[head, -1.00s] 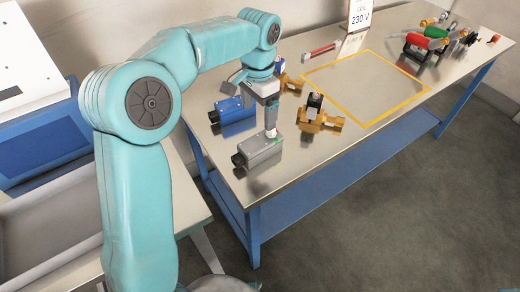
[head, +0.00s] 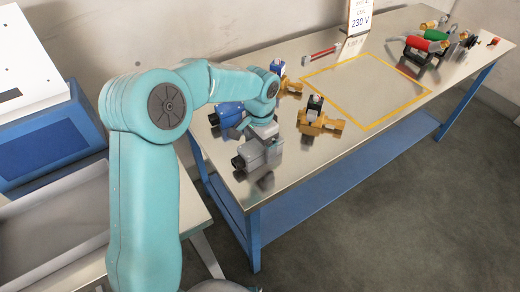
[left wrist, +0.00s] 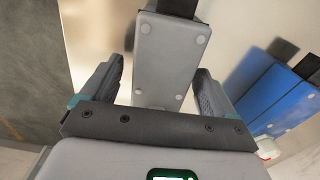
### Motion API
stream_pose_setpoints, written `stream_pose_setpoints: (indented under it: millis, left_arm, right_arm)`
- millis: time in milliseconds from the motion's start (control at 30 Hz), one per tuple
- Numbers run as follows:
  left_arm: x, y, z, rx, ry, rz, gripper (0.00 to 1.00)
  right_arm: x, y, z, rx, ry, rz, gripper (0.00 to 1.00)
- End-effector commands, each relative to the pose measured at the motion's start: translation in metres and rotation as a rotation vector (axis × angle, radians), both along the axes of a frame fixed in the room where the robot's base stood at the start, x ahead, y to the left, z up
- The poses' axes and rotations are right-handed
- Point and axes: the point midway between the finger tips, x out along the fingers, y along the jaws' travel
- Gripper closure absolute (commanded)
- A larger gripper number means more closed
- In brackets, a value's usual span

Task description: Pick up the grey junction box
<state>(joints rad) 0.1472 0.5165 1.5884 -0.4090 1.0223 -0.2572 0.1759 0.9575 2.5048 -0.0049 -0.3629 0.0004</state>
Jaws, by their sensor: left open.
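The grey junction box (head: 252,157) lies near the front left end of the steel-topped bench. My left gripper (head: 264,142) is lowered over it. In the left wrist view, the grey box (left wrist: 170,57) fills the room between the two open fingers of my left gripper (left wrist: 160,70), one on each side. A gap shows beside the left finger; contact with the right finger cannot be told. The near end of the box is hidden by the gripper. My right gripper does not show.
A blue box (head: 229,112) lies close behind the grey one, and in the left wrist view (left wrist: 272,95) to its right. A brass valve (head: 318,124) stands to the right. The yellow-outlined area (head: 366,86) is empty. Coloured valves (head: 427,45) lie at the far end.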

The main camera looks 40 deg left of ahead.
Motion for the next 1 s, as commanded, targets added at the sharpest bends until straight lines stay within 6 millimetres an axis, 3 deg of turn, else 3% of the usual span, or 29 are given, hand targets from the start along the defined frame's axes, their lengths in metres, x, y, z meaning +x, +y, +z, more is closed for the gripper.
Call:
stream_pose_setpoints:
  millis: [33,233,500,667,867,1000]
  left_arm:
    - [0.000,0.000,0.000,0.000,0.000,0.000,0.12]
    - [0.000,0.000,0.000,0.000,0.000,0.000,0.75]
    - [0.000,0.000,0.002,0.001,-0.001,0.000,0.75]
    - [0.001,0.000,0.013,0.001,-0.003,0.001,0.75]
    - [0.001,0.000,0.054,0.001,-0.008,0.001,0.75]
    - [0.001,0.000,0.099,0.000,-0.009,0.000,0.75]
  right_arm:
    - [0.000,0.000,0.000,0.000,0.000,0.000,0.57]
    - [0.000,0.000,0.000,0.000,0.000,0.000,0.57]
    - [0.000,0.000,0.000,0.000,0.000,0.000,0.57]
    - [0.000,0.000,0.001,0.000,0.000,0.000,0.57]
    - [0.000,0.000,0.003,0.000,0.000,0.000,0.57]
    - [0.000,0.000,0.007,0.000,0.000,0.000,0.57]
